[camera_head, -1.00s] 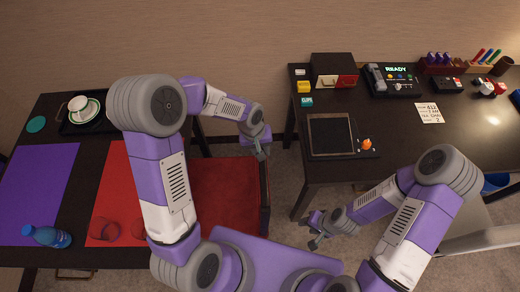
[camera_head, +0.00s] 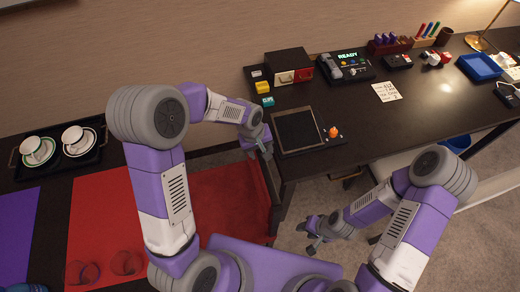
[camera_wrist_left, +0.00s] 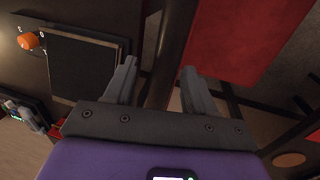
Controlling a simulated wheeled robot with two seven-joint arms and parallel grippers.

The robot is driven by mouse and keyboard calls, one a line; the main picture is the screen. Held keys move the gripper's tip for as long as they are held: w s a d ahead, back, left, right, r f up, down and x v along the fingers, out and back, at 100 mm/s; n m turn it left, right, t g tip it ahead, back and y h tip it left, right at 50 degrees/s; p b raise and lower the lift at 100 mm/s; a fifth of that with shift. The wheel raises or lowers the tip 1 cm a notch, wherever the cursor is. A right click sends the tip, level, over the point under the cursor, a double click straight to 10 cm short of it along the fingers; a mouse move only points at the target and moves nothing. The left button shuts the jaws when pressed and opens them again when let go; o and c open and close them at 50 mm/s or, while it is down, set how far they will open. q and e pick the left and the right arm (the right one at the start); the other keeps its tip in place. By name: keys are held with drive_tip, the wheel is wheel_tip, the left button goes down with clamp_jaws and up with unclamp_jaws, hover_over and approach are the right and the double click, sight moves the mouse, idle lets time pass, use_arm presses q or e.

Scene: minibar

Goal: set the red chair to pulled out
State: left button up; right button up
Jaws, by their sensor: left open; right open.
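The red chair (camera_head: 225,195) has a red seat and a dark frame. It is partly hidden by my left arm in the head view. Its red seat (camera_wrist_left: 240,35) shows at the upper right of the left wrist view. My left gripper (camera_head: 262,150) is at the chair's right side in the head view, close to the desk's left edge. In the left wrist view, my left gripper (camera_wrist_left: 158,78) is open, with a dark bar (camera_wrist_left: 174,45) of the chair running between its fingers. My right gripper (camera_head: 313,240) is open and empty, low over the floor.
The dark desk (camera_head: 440,105) is close to the chair's right side, with a framed dark pad (camera_head: 297,129) near its corner. The left table carries a red mat (camera_head: 100,215), glasses and a tray with cups (camera_head: 85,165). Carpet (camera_head: 340,180) shows below the desk.

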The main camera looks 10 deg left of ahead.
use_arm(q)
drive_tip(key=shift+a, duration=0.1)
wheel_tip(320, 180, up, 7)
drive_tip(key=a+p, duration=0.1)
drive_tip(key=shift+s+r+p, duration=0.2)
drive_tip(key=shift+s+p, duration=0.15)
drive_tip(key=shift+s, duration=0.05)
use_arm(e)
drive_tip(key=shift+r, duration=0.85)
use_arm(q)
drive_tip(key=shift+a, duration=0.1)
